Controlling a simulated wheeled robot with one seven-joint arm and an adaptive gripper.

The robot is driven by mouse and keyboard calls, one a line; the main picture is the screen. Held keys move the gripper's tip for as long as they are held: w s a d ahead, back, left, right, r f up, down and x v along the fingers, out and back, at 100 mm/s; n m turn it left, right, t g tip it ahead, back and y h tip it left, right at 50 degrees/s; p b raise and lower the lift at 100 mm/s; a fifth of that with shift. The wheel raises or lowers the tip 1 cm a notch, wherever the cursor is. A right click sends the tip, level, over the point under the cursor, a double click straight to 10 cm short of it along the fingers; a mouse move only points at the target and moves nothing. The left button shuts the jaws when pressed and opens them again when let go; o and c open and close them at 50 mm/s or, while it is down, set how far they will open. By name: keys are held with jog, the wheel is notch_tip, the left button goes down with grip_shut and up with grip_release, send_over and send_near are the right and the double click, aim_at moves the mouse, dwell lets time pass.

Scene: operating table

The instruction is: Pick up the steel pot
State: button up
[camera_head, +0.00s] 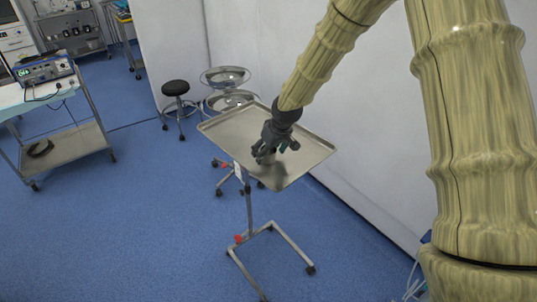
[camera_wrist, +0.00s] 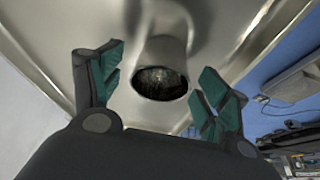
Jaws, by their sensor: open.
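The steel pot (camera_head: 273,180) stands on the metal tray (camera_head: 222,129) of a wheeled stand, near the tray's front edge. In the wrist view, the pot (camera_wrist: 164,50) shows its round, dark opening towards the camera. My gripper (camera_head: 265,154) is over the tray, just above and behind the pot in the head view. In the wrist view, my gripper (camera_wrist: 163,72) is open with its green-padded fingers apart, one on either side of the pot in the picture. I see no clear contact. My gripper partly hides the pot in the head view.
A stand with steel bowls (camera_head: 225,77) is behind the tray, with a black stool (camera_head: 176,88) beside it. A cart (camera_head: 75,145) carrying a device (camera_head: 44,69) is at the left. A pale wall is behind and to the right. Blue floor is clear at the front left.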

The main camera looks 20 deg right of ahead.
jog(key=shift+w+f, duration=0.1)
jog(key=shift+f, duration=0.15)
jog(key=c, duration=1.1)
jog(key=shift+o, duration=0.2)
jog(key=shift+r, duration=0.15)
